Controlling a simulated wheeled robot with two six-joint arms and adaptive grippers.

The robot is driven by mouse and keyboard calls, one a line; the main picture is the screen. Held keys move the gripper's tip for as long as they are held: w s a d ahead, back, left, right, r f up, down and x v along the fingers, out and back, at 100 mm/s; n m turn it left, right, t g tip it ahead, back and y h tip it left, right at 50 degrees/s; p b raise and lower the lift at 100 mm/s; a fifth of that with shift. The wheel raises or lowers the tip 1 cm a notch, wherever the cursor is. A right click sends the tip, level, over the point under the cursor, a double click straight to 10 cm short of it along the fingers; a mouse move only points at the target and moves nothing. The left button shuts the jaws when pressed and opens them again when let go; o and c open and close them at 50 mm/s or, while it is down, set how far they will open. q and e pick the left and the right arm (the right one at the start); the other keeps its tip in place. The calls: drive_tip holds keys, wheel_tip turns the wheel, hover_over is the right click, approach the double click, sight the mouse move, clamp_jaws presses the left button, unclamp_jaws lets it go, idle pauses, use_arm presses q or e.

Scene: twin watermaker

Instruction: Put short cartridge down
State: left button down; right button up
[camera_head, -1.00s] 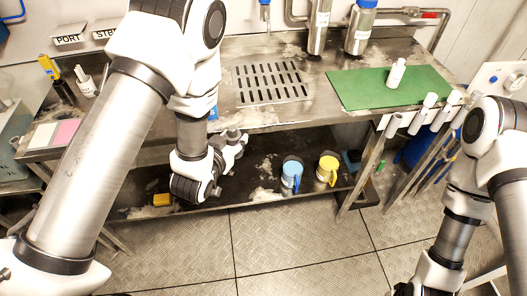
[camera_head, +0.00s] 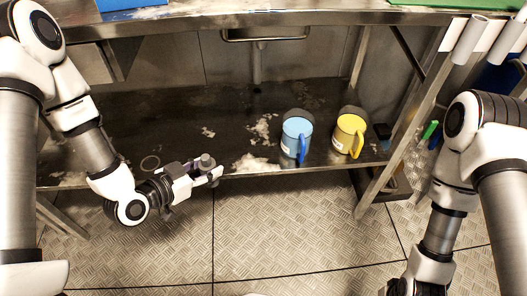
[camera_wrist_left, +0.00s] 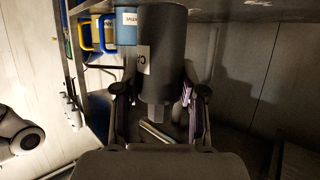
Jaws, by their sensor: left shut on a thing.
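My left gripper (camera_head: 208,174) is in front of the lower shelf's front edge in the head view, left of the blue canister. It is shut on the short cartridge, a dark grey cylinder (camera_wrist_left: 163,50) with a white label and a narrower lower end, between the fingers in the left wrist view. In the head view only a small grey part of the cartridge (camera_head: 206,160) shows above the fingers. The lower shelf (camera_head: 180,115) is dark metal with pale patches.
A blue canister (camera_head: 294,136) and a yellow canister (camera_head: 346,130), both with handles, stand near the shelf's front right. The shelf's middle and left are largely bare. A table leg (camera_head: 378,187) stands right of them. A green counter mat (camera_head: 450,3) shows at the top.

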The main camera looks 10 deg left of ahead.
use_arm(q)
drive_tip(key=w+d+b, duration=0.1)
drive_tip(key=w, duration=0.3)
drive_tip(key=w+d+f+b, duration=0.1)
drive_tip(key=w, duration=0.4)
drive_tip(key=w+d+b, duration=0.1)
drive_tip(key=w, duration=0.3)
drive_tip(key=shift+w+d+f+b, duration=0.25)
drive_tip(key=shift+w+d+b, duration=0.1)
drive_tip(key=shift+d+b, duration=0.05)
drive_tip(key=shift+w+f, duration=0.2)
drive_tip(key=shift+f, duration=0.1)
wheel_tip(320, 180, down, 3)
drive_tip(key=shift+b, duration=1.2)
drive_tip(key=shift+r, duration=0.15)
drive_tip(key=c, duration=0.7)
unclamp_jaws()
drive_tip(key=shift+o, duration=0.2)
use_arm(e)
wheel_tip(320, 180, down, 8)
drive_tip(key=shift+r, duration=0.1)
